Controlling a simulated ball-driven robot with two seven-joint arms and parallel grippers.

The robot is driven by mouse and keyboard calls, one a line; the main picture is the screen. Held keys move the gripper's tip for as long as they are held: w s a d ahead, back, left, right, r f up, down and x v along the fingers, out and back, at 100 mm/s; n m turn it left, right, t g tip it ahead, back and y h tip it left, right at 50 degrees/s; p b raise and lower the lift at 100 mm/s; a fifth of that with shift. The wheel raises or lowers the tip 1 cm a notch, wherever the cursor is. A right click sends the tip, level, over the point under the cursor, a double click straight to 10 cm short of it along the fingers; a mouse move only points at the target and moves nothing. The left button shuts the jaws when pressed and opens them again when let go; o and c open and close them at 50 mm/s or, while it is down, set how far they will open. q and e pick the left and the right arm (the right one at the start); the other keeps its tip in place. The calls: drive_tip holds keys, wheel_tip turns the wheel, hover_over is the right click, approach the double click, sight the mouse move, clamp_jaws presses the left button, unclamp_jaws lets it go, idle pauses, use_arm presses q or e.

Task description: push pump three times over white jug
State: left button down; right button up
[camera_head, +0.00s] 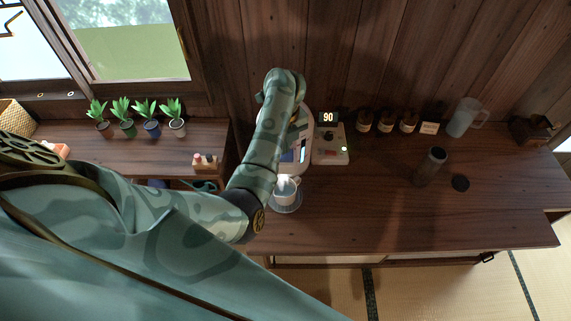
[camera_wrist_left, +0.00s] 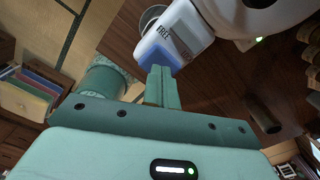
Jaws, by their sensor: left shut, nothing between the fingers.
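In the head view my forearm covers the fingers and part of the machine. My right gripper is out of view.
Several brown bottles (camera_head: 387,122) line the wall. The front middle of the counter is clear.

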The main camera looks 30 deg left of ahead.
use_arm(q)
drive_tip(key=shift+f+b, duration=0.9)
drive_tip(key=shift+f, duration=0.25)
drive_tip(key=shift+r, duration=0.1)
drive_tip(key=shift+r+p, duration=1.25)
drive_tip(key=shift+r, duration=0.05)
drive_tip(key=shift+f, duration=0.15)
